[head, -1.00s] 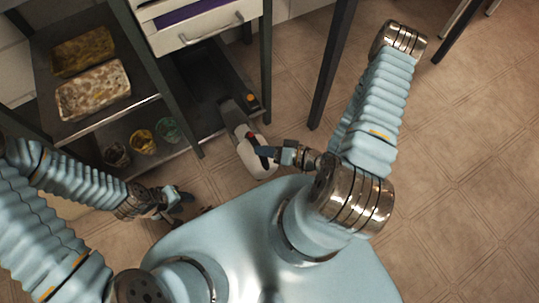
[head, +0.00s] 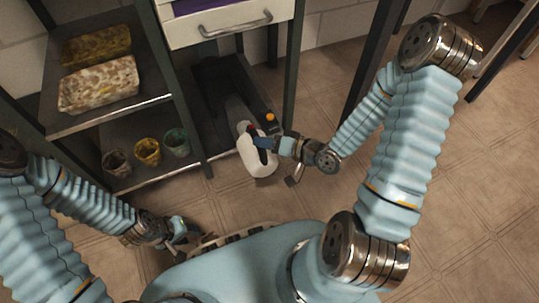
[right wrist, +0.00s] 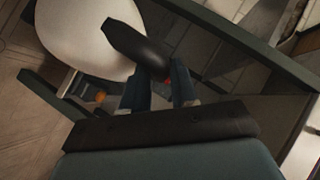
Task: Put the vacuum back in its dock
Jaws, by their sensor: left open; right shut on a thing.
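The handheld vacuum has a white body (head: 258,160), a dark handle and a grey nozzle (head: 237,110) pointing into the low bay under the drawer. My right gripper (head: 262,142) is shut on its handle. In the right wrist view, the fingers (right wrist: 160,88) are at the dark handle (right wrist: 138,45), beside the white body (right wrist: 85,35) and a red spot. The dark dock (head: 222,80) lies in the bay, with an orange knob (head: 270,117) near its front right. Whether the nozzle touches the dock, I cannot tell. My left gripper (head: 185,237) is open and empty, low at the left.
A white drawer (head: 228,24) is above the bay. Dark posts (head: 290,75) stand on either side. The tiled floor (head: 470,190) at right is clear.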

